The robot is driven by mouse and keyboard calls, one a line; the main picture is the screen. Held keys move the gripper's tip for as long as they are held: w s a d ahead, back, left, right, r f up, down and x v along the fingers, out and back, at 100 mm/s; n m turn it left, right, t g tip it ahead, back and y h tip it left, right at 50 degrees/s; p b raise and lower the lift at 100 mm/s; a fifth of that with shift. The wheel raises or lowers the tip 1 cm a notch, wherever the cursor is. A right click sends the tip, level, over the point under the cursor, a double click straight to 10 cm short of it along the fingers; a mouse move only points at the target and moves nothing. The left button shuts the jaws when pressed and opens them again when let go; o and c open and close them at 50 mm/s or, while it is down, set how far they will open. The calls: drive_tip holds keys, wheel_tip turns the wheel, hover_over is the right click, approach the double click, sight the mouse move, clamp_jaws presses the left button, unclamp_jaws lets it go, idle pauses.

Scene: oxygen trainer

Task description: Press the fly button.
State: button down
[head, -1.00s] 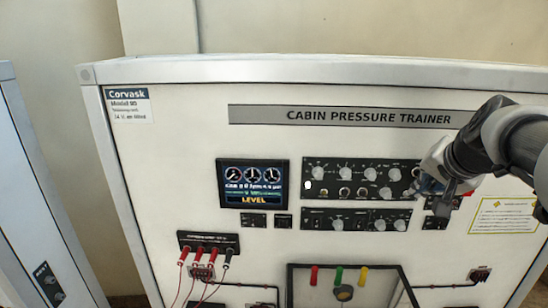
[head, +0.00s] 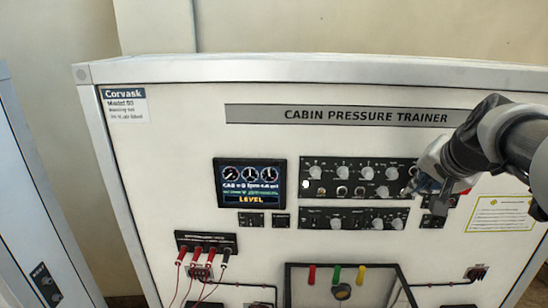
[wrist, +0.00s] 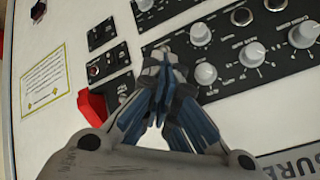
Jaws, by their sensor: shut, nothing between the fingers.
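The cabin pressure trainer (head: 150,160) has a black upper control panel (head: 330,170) with white knobs and small switches. My gripper (head: 411,188) is at the right end of this panel. In the wrist view my gripper (wrist: 160,62) is shut and empty, its blue-grey fingertips in front of the panel's edge, beside a white knob (wrist: 200,34). I cannot tell if they touch the panel. The fingers hide the panel surface just behind them. I cannot pick out the fly button; the small labels are not legible.
A lit display (head: 251,183) reads LEVEL. A lower knob panel (head: 354,219) sits beneath the upper one. Small black switch modules (wrist: 108,62) and a red part (wrist: 92,106) lie close left of the fingers in the wrist view. Red and black leads (head: 201,252) plug in lower left.

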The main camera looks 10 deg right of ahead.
drive_tip(key=shift+w, duration=0.15)
drive_tip(key=shift+w+d, duration=0.15)
drive_tip(key=shift+w, duration=0.15)
drive_tip(key=shift+w, duration=0.45)
idle(0.7)
drive_tip(key=shift+s, duration=0.15)
drive_tip(key=shift+s+b, duration=0.3)
drive_tip(key=shift+s, duration=0.4)
